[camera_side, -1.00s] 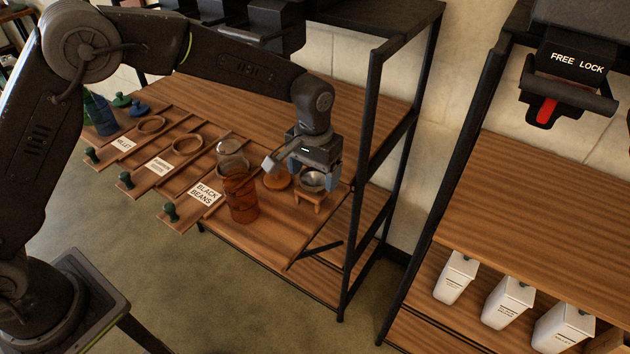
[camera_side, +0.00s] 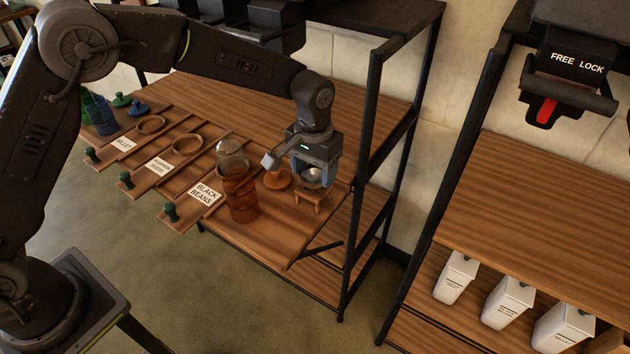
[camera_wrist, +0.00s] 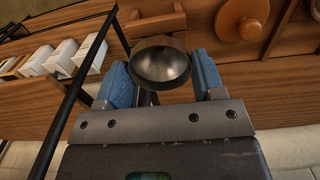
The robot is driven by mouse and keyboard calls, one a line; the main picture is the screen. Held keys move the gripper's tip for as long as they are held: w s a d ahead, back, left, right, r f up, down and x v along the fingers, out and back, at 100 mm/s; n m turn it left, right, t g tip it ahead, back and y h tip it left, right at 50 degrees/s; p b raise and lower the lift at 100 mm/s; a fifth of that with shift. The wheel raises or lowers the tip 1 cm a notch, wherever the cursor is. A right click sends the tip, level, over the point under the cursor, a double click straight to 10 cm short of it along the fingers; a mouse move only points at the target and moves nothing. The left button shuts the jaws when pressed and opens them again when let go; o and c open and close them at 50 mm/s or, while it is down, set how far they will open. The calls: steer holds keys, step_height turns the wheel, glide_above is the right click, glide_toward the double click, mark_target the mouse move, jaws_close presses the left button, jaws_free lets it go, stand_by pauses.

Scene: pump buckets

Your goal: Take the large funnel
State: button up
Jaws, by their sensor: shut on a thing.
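The large funnel (camera_side: 312,175) is a dark metal bowl with a shiny inside. In the wrist view the funnel (camera_wrist: 160,65) sits between the blue fingertips of my gripper (camera_wrist: 162,84), its spout partly hidden behind the gripper body. In the side view my gripper (camera_side: 313,172) is shut on the funnel. It holds the funnel just above a small wooden stand (camera_side: 311,198). I cannot tell whether the spout is clear of the stand.
A jar of amber contents (camera_side: 241,198) stands left of the gripper, with a round wooden lid (camera_side: 277,180) between them. A black shelf post (camera_side: 350,240) rises close on the right. Labelled wooden slides, including black beans (camera_side: 206,194), lie further left.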

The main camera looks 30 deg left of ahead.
mark_target(314, 173)
steer(key=shift+r, duration=2.6)
